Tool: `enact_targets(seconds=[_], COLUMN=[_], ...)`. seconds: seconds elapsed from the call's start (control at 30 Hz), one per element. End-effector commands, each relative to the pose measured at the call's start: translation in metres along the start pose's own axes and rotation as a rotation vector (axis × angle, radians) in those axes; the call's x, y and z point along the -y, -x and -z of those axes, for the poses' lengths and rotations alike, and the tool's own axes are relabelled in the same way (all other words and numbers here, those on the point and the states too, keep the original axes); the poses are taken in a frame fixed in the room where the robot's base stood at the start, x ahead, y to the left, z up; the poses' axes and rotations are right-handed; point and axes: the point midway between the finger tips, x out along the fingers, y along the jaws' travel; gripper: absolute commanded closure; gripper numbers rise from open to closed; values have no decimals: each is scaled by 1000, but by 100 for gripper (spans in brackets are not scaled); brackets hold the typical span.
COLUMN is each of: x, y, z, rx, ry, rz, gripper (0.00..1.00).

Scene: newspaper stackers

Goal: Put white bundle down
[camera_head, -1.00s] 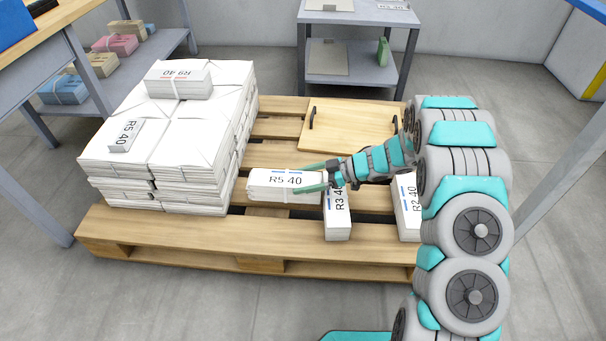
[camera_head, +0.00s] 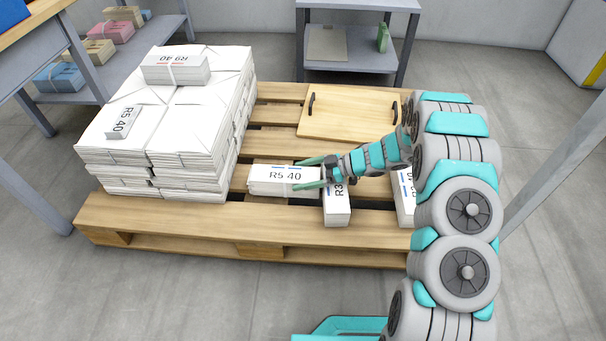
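The white bundle marked R5 40 (camera_head: 262,187) is between the fingers of my gripper (camera_head: 308,174), just right of the large white stack on the pallet. One finger lies along its near side and the other along its far side. My gripper appears shut on it, though the contact is partly hidden. The bundle is low over or on the pallet (camera_head: 160,218); I cannot tell if its underside touches. Its right end is close beside a white bundle marked R3 (camera_head: 337,213), which my gripper partly covers.
The white stack (camera_head: 185,125) carries bundles marked R9 40 (camera_head: 176,70) and R5 40 (camera_head: 123,121). Another white bundle (camera_head: 404,201) is partly behind my arm. A wooden board with handles (camera_head: 350,112) lies at the pallet's back. Grey shelves (camera_head: 355,62) stand behind.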

Motion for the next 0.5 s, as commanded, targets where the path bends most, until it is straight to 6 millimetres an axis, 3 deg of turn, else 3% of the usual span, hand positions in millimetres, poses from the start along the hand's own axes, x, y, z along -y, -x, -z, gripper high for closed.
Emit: enact_targets(seconds=[0.3, 0.5], x=[0, 0], y=[1, 26], z=[3, 3], rx=[0, 2], ry=[1, 0], rz=[0, -2], gripper=[0, 0])
